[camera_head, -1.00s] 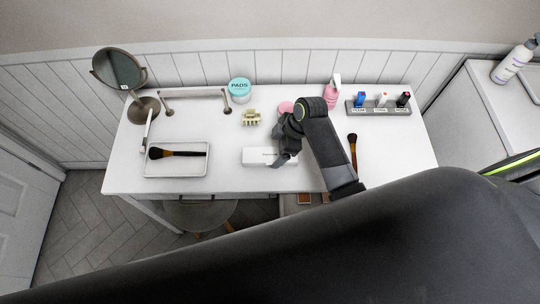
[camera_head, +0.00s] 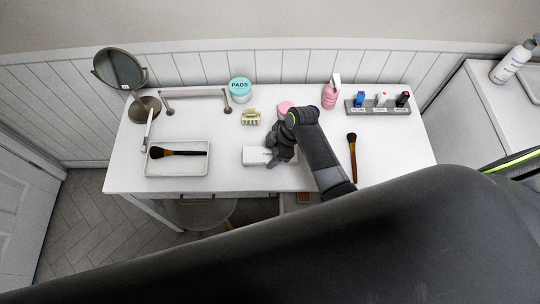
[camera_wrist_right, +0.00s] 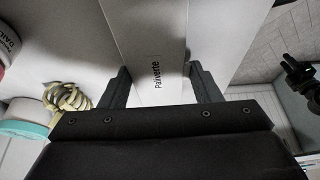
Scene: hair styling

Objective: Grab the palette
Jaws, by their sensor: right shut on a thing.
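The palette (camera_head: 256,156) is a white, flat oblong box near the front middle of the white table. Its printed lettering shows in the right wrist view, where the palette (camera_wrist_right: 146,35) runs up between the fingers. My right gripper (camera_wrist_right: 160,80) is shut on the palette, one finger at each long side. In the head view my right gripper (camera_head: 275,157) covers the palette's right part. I cannot tell whether the palette touches the table.
On the table (camera_head: 230,180), a tray (camera_head: 177,170) with a brush lies left and another brush (camera_head: 352,150) right. A hair clip (camera_head: 251,118), a pads jar (camera_head: 240,90), a pink bottle (camera_head: 330,97) and a bottle rack (camera_head: 380,107) stand behind. A mirror (camera_head: 118,68) stands back left.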

